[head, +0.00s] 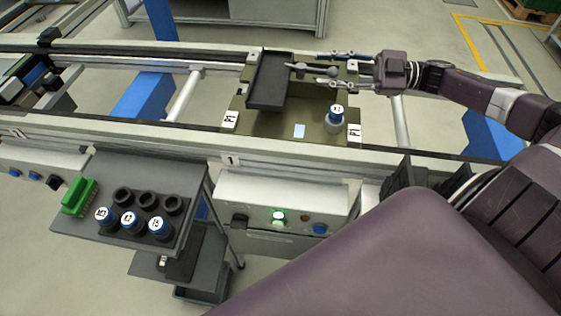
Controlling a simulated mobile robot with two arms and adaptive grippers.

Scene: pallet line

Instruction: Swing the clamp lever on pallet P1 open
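Pallet P1 (270,125) is an olive plate on the conveyor, with white P1 labels at its front corners. A black tray-like part (268,82) sits on its left half. A small grey piece that looks like the clamp lever (299,67) lies at the right edge of the black part, pointing right. My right gripper (318,69) reaches in from the right over the pallet. Its two fingers are spread, one behind and one in front of the lever's line; contact cannot be told. My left gripper is not in view.
Conveyor rails (130,129) run along both sides of the pallet. In front is a control box (278,200) with a lit green button.

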